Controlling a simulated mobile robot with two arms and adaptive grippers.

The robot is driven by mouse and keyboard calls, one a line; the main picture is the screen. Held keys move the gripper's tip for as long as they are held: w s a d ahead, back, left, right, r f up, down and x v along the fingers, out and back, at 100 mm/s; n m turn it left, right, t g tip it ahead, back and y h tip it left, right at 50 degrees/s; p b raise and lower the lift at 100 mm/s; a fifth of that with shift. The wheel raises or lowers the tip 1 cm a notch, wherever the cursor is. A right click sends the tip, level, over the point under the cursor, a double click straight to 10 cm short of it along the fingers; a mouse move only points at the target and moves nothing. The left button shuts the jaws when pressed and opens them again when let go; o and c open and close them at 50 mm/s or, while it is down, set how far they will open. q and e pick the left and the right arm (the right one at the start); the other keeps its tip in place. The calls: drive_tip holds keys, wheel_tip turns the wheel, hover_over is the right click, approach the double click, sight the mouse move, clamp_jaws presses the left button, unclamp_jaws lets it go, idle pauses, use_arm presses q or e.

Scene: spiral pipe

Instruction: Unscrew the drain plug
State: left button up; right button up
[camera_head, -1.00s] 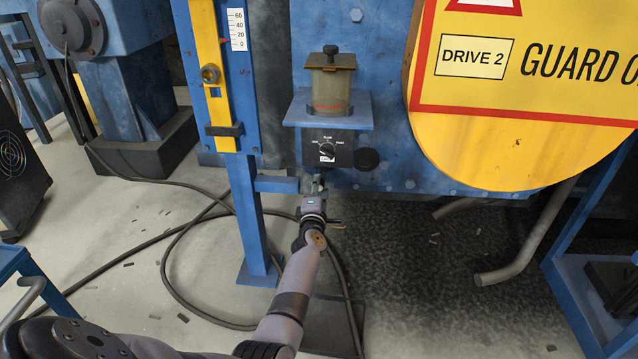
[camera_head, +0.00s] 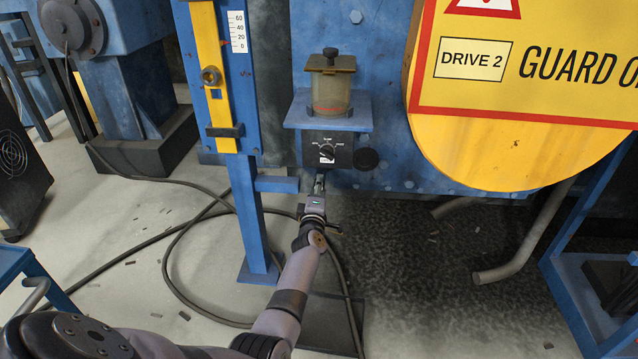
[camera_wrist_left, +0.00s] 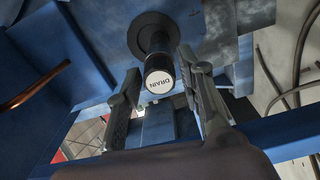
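The drain plug (camera_wrist_left: 158,82) is a black cylinder with a white end label reading DRAIN. It hangs from a round black flange under the blue machine in the left wrist view. My left gripper (camera_wrist_left: 160,66) has its two fingers spread, one on each side of the plug, with a visible gap at least on the left; contact on the right is unclear. In the head view my left gripper (camera_head: 319,183) is below the black selector box, and I cannot make out the plug there. My right gripper is in neither view.
A selector box (camera_head: 327,150) and a cup with a brown lid (camera_head: 331,85) on a blue shelf are above my gripper. A blue post (camera_head: 243,160) stands close on the left. A cable (camera_head: 165,260) loops on the floor. A yellow guard (camera_head: 500,150) is at right.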

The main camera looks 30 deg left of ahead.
use_arm(q)
drive_tip(key=m+p, duration=0.2)
drive_tip(key=m, duration=0.4)
drive_tip(key=shift+m+p, duration=0.35)
drive_tip(key=shift+m, duration=0.05)
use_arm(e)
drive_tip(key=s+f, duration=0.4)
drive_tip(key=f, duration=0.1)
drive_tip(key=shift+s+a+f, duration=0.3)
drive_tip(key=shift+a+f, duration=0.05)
use_arm(q)
drive_tip(key=shift+m, duration=0.6)
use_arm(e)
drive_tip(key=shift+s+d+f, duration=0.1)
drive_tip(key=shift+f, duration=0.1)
use_arm(q)
drive_tip(key=m+p, duration=0.2)
drive_tip(key=m, duration=0.6)
drive_tip(key=shift+f+m, duration=0.1)
drive_tip(key=shift+m, duration=0.2)
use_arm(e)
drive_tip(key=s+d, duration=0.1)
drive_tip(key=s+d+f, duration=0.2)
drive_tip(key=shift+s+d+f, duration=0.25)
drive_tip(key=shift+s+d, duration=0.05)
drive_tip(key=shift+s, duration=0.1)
